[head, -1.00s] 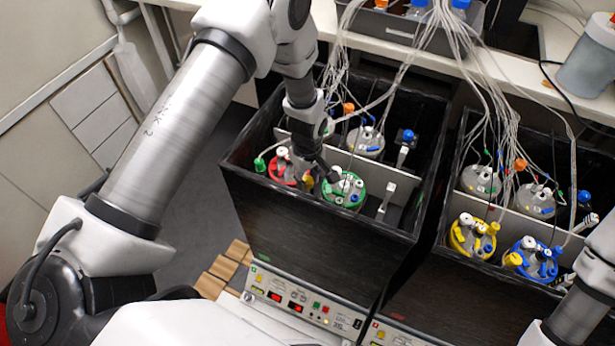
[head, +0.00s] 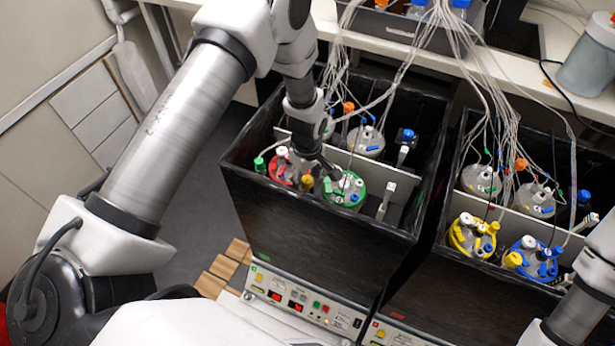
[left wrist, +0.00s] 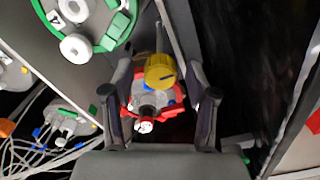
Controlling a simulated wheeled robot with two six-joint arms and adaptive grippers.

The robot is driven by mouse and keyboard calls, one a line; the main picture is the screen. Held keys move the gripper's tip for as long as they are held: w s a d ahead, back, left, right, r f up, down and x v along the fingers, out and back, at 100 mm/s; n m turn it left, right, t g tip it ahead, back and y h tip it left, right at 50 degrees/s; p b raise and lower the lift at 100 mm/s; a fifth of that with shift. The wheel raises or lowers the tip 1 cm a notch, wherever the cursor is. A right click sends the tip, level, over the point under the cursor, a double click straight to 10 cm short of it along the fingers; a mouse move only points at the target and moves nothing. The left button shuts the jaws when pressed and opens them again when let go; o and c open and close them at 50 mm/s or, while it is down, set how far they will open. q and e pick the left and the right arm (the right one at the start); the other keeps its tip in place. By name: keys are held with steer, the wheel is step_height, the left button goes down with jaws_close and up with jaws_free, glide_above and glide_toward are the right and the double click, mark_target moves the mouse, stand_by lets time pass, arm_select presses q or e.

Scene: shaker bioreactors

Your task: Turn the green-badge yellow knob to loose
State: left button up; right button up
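A yellow knob (head: 307,182) stands between the red-ringed vessel (head: 282,170) and the green-ringed vessel (head: 345,190) in the left black box. In the left wrist view the yellow knob (left wrist: 160,70) shows large, with a dark mark on its face. My left gripper (head: 326,168) is over the box, pointing down. In its wrist view the two fingers (left wrist: 160,82) are apart, one on each side of the knob, with gaps at both sides. A small green badge (head: 264,258) is on the front below this box. My right gripper is out of view.
The box wall (head: 320,216) and an inner light divider (head: 365,168) are close to my left gripper. Tubes rise from the rear vessels (head: 366,142). A second black box (head: 470,268) with yellow- and blue-ringed vessels stands at the right.

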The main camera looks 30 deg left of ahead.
arm_select(q)
step_height(320, 180, up, 12)
stand_by(0.4)
stand_by(0.4)
